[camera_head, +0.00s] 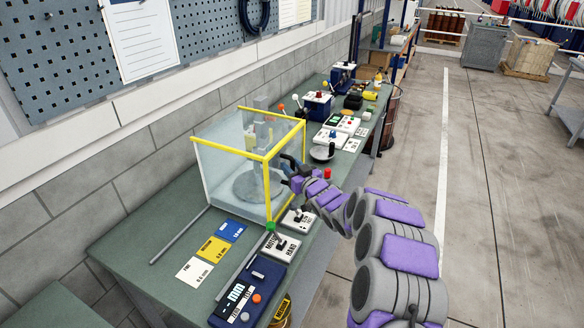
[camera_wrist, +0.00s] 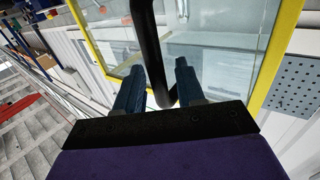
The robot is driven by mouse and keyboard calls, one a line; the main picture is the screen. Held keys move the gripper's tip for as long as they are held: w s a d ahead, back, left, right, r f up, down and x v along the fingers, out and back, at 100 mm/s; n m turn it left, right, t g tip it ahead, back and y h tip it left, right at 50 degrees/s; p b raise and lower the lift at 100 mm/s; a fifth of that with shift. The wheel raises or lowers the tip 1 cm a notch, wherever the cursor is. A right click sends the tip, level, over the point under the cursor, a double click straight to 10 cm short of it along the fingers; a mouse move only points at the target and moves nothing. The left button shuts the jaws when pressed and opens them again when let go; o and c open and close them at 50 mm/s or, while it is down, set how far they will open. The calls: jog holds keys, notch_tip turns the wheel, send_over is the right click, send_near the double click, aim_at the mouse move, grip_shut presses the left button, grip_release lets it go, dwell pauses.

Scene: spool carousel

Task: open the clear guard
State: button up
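The clear guard (camera_head: 223,165) is a see-through box with yellow edges on the green bench. Inside it stands a grey column on a round grey base (camera_head: 258,184). My gripper (camera_head: 287,167) is at the guard's right side. In the wrist view a black bar handle (camera_wrist: 147,50) runs down in front of the clear panel (camera_wrist: 215,62). The handle's lower bend lies between the two blue fingers of my gripper (camera_wrist: 158,80). The fingers are apart, with visible gaps to the handle. The guard looks closed; its hinge cannot be made out.
The bench (camera_head: 135,238) holds a blue control box (camera_head: 247,291), coloured cards (camera_head: 213,249) and small switch boxes (camera_head: 281,247) in front of the guard. More devices (camera_head: 335,138) stand behind it. A block wall (camera_head: 75,190) is at left; open floor (camera_head: 480,200) is at right.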

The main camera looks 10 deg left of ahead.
jog(key=shift+c, duration=0.4)
grip_shut()
